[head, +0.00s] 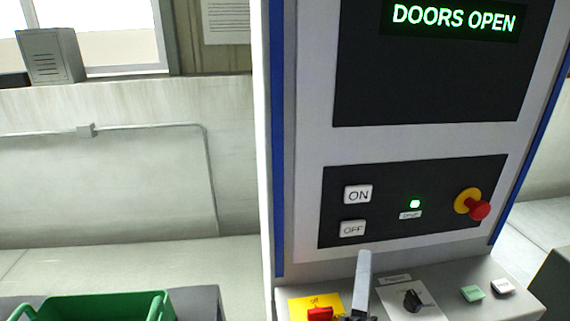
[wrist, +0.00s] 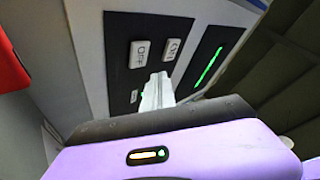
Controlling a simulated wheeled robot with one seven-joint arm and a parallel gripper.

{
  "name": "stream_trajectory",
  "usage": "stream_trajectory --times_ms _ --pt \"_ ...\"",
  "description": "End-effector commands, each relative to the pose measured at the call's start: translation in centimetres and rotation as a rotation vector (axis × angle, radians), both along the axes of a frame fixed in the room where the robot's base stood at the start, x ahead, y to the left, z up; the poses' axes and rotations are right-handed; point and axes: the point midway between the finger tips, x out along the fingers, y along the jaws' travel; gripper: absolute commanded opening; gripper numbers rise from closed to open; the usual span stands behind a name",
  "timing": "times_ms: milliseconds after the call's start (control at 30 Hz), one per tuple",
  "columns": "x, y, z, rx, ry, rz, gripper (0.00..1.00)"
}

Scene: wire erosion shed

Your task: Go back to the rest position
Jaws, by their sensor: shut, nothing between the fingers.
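My gripper (head: 364,262) shows at the bottom of the head view as a pale upright finger shape in front of the machine's console. It also shows in the wrist view (wrist: 160,80), where its pale fingers are together, with nothing held. The fingers point toward the control panel (head: 390,215) with its ON button (head: 358,195) and OFF button (head: 353,228). In the wrist view the OFF button (wrist: 139,54) and ON button (wrist: 173,49) lie beyond the fingertips. I cannot tell how far the fingertips are from the panel.
The screen (head: 440,70) reads DOORS OPEN. A green light (head: 415,203) is lit beside a red emergency knob (head: 479,210). The console below carries a red switch (head: 320,314), a black knob (head: 412,299) and small buttons. A green crate (head: 95,306) stands at lower left.

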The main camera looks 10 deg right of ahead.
Motion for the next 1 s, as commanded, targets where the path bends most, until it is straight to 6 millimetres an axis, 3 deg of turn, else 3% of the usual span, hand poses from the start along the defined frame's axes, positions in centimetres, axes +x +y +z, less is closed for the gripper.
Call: stream_trajectory --times_ms 133,367,700,1000 --pt "-0.4 2.5 1.6 -0.162 0.037 0.001 0.0" --pt "-5.1 3.6 -1.2 -0.451 0.187 -0.028 0.0" --pt "-14.9 2.8 -7.4 -0.843 0.486 -0.064 0.0" --pt "-24.2 1.1 -11.0 -1.087 0.764 -0.054 0.0"
